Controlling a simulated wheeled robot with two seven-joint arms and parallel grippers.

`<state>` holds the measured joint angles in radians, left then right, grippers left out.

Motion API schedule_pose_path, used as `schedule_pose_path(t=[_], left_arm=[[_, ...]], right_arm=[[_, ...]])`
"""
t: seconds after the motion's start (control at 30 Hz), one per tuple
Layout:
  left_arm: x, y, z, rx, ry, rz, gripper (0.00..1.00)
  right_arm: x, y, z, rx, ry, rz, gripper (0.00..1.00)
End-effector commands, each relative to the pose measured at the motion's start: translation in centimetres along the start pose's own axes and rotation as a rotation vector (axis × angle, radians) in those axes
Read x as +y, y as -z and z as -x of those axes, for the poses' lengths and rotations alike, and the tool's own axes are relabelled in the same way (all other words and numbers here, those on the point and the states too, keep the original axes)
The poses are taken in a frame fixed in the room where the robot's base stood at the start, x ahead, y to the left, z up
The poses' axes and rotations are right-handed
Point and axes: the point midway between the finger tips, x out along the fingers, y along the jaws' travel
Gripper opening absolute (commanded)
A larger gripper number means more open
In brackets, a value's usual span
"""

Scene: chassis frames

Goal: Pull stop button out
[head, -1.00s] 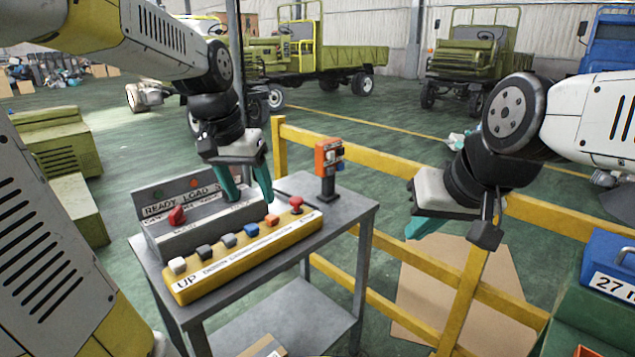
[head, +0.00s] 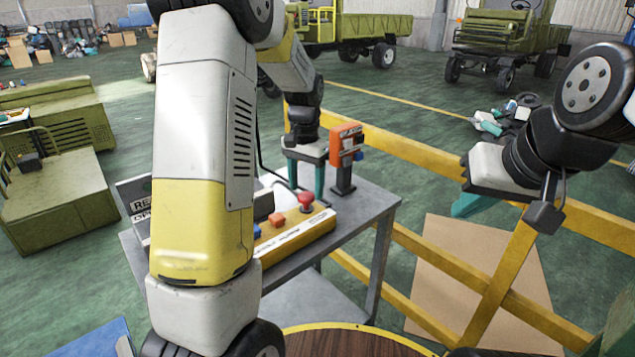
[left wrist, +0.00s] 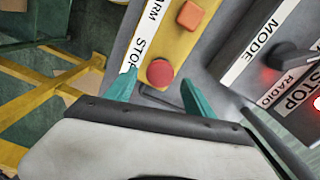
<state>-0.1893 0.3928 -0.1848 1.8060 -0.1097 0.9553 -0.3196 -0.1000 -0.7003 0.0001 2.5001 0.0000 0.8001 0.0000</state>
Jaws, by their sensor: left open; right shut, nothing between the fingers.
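The stop button is a red mushroom button (head: 306,200) at the right end of the yellow control box (head: 310,228) on the grey table. In the left wrist view the red button (left wrist: 160,72) lies between the teal fingertips of my left gripper (left wrist: 158,82), beside the "STOP" label. My left gripper (head: 306,180) is open just behind the button in the head view. Whether the fingers touch the button I cannot tell. My right gripper (head: 470,200) is shut and empty, off to the right above the yellow railing.
An orange box on a post (head: 346,145) stands close to the right of my left gripper. A grey panel with switches (left wrist: 285,50) sits beside the yellow box. My left arm hides much of both. A yellow railing (head: 420,160) runs behind the table.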

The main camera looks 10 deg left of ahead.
Motion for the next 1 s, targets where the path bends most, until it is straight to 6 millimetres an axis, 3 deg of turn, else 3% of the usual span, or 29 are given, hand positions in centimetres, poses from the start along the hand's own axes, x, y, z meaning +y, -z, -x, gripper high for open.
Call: schedule_pose_path(t=[0.13, 0.43, 0.77, 1.0], left_arm=[[0.0, -0.1, -1.3, -0.002, -0.001, 0.001, 0.62], [0.0, 0.0, -1.6, 0.001, 0.000, 0.001, 0.62], [0.0, 0.0, -1.6, 0.001, 0.000, 0.001, 0.00], [0.0, 0.0, -1.4, 0.001, 0.000, 0.001, 0.00]], right_arm=[[0.0, 0.0, 0.0, 0.000, 0.000, 0.000, 0.00], [0.0, 0.0, 0.0, 0.000, 0.000, 0.000, 0.00], [0.0, 0.0, 0.0, 0.000, 0.000, 0.000, 0.00], [0.0, 0.0, 0.0, 0.000, 0.000, 0.000, 0.00]])
